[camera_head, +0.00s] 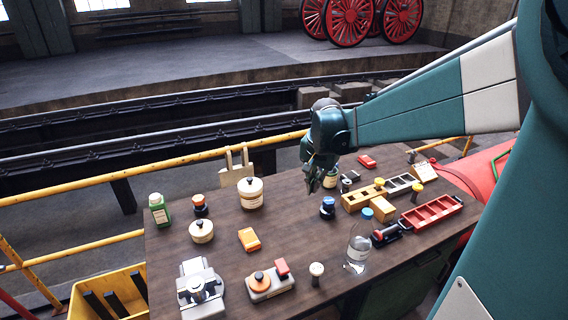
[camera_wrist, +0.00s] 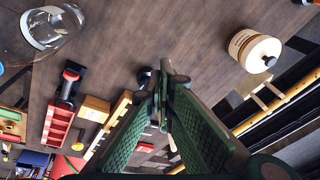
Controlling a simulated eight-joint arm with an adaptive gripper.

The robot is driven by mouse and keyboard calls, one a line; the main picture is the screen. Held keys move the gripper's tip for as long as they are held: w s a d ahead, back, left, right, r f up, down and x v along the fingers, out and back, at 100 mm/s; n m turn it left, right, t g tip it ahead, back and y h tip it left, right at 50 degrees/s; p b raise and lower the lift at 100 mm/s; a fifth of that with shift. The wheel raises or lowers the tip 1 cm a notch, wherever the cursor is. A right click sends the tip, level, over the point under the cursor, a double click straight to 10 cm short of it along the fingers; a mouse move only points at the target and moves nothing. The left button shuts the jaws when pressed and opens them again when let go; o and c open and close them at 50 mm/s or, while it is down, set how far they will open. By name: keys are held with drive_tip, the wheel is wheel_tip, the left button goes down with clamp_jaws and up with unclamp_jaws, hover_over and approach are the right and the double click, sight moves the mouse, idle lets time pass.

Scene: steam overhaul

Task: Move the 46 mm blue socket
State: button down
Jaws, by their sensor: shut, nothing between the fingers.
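A small dark blue piece (camera_head: 327,207), which looks like the blue socket, stands upright on the wooden table near its middle; its size marking is too small to read. My gripper (camera_head: 311,188) points down over the table, just left of and behind this piece in the head view, apart from it. In the wrist view the fingertips (camera_wrist: 166,78) are together with nothing between them. A dark round thing (camera_wrist: 144,77) shows beside the fingertips there; I cannot tell for sure that it is the blue socket.
A cream jar (camera_head: 250,193) stands left of my gripper, with an orange box (camera_head: 249,239) in front. Bare wood lies between the jar and the gripper.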

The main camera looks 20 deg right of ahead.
drive_tip(key=w+d+f+m+g+p, duration=0.1)
drive_tip(key=w+d+f+m+p, duration=0.2)
drive_tip(key=d, duration=0.6)
drive_tip(key=w+d+f+m+g+p, duration=0.1)
drive_tip(key=w+d+f+m+p, duration=0.2)
drive_tip(key=d, duration=0.6)
wheel_tip(320, 180, down, 2)
drive_tip(key=shift+w+f+m+y+p, duration=0.2)
drive_tip(key=shift+m+y+p, duration=0.1)
drive_tip(key=shift+y+p, duration=0.15)
drive_tip(key=shift+f+p, duration=0.3)
drive_tip(key=shift+f, duration=4.65)
drive_tip(key=a+b, duration=0.6)
drive_tip(key=a, duration=1.4)
drive_tip(key=shift+a, duration=0.15)
